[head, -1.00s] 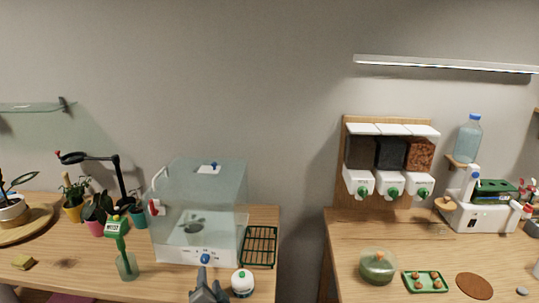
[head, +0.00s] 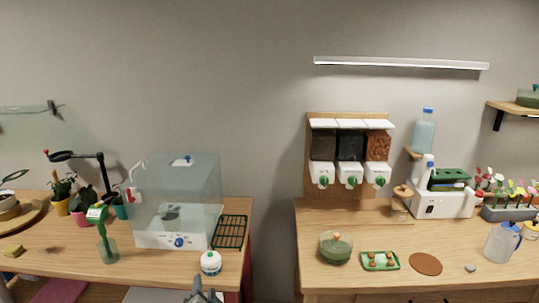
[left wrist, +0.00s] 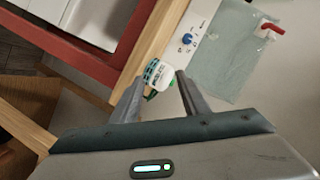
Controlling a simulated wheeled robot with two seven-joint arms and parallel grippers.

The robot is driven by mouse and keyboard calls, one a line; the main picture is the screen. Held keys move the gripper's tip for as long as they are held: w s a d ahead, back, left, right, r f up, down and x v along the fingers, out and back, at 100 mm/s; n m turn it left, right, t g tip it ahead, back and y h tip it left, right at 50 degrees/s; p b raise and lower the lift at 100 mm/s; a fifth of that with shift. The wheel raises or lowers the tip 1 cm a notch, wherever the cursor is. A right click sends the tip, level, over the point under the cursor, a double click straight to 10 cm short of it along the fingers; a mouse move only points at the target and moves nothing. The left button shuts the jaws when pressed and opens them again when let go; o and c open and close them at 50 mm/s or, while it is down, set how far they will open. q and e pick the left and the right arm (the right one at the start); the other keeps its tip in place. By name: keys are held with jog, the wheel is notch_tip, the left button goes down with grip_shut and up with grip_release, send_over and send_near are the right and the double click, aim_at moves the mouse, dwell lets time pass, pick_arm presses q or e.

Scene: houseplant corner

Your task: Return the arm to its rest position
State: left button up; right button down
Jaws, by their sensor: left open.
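My left gripper (head: 203,296) shows at the bottom edge of the head view, at the front edge of the left table. Its fingers are apart with nothing held between them. My right gripper is not in view.
A gap separates the left table from the right table (head: 310,262).

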pick_arm(q)
jog(key=s+d+f+g+h, duration=0.1)
jog(key=s+f, duration=0.2)
jog(key=f, duration=0.6)
jog(key=s+d+f+g+h, duration=0.1)
jog(key=s+f+g, duration=0.1)
jog(key=f, duration=0.8)
jog(key=s+f+n+g+h+b, duration=0.1)
jog(key=s+f+g, duration=0.1)
jog(key=s+f, duration=0.75)
jog(key=s+f+g+h+b, duration=0.1)
jog(key=s+f+g, duration=0.1)
jog(key=s+f, duration=0.75)
jog(key=s+a+f+n+g, duration=0.1)
jog(key=s+a+f+g, duration=0.1)
jog(key=s+f, duration=0.5)
jog(key=s+a+f+n+g, duration=0.2)
jog(key=s+a+f, duration=0.2)
jog(key=s, duration=1.5)
jog(key=s+a+f+n+g, duration=0.1)
jog(key=s+a+f+g, duration=0.1)
jog(key=s+f, duration=0.8)
jog(key=s+a, duration=0.1)
jog(key=s, duration=0.2)
jog(key=shift+s+f+n+b, duration=0.2)
jog(key=shift+f+n+b, duration=0.2)
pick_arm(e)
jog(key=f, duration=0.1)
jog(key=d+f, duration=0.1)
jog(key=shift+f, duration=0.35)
